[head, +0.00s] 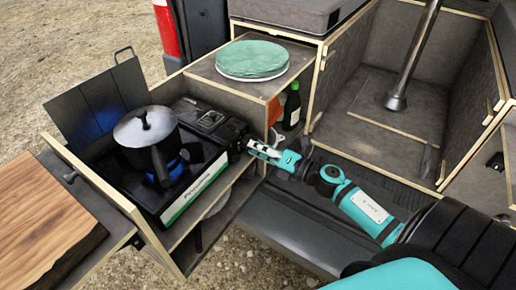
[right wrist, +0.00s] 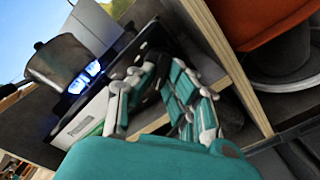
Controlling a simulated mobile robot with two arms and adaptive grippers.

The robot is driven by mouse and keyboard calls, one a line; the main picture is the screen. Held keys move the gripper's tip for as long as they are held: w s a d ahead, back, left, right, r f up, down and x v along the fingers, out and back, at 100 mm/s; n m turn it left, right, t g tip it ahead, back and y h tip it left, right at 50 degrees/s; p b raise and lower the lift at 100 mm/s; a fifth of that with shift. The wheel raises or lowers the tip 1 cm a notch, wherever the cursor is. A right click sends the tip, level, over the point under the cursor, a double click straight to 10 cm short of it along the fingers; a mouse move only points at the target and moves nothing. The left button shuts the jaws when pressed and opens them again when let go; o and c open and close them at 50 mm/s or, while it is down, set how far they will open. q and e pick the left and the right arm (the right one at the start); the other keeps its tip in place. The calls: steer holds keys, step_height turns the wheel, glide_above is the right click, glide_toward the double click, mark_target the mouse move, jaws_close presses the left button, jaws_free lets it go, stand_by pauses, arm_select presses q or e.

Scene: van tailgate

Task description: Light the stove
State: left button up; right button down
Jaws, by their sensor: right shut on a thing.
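The black camping stove (head: 190,185) stands on a pulled-out drawer, with a lidded pot (head: 146,138) on its burner. Blue flame (head: 170,165) shows under the pot, and also in the right wrist view (right wrist: 86,77). My right gripper (head: 255,148) is at the right end of the stove's front, where the control knob is hidden by the fingers. In the right wrist view my gripper's fingers (right wrist: 155,82) reach to the stove front (right wrist: 88,117) and are shut on the knob. My left gripper is not in view.
A wooden board (head: 40,225) lies at the left. A dark folding windscreen (head: 95,105) stands behind the pot. Green plates (head: 252,59) sit on the cabinet top, and a green bottle (head: 292,106) stands below. The cabinet edge is close to my right gripper.

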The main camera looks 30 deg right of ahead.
steer(key=shift+f, duration=0.1)
stand_by(0.3)
steer(key=c, duration=1.3)
jaws_free()
steer(key=shift+c, duration=0.2)
steer(key=shift+s, duration=0.1)
steer(key=v, duration=1.2)
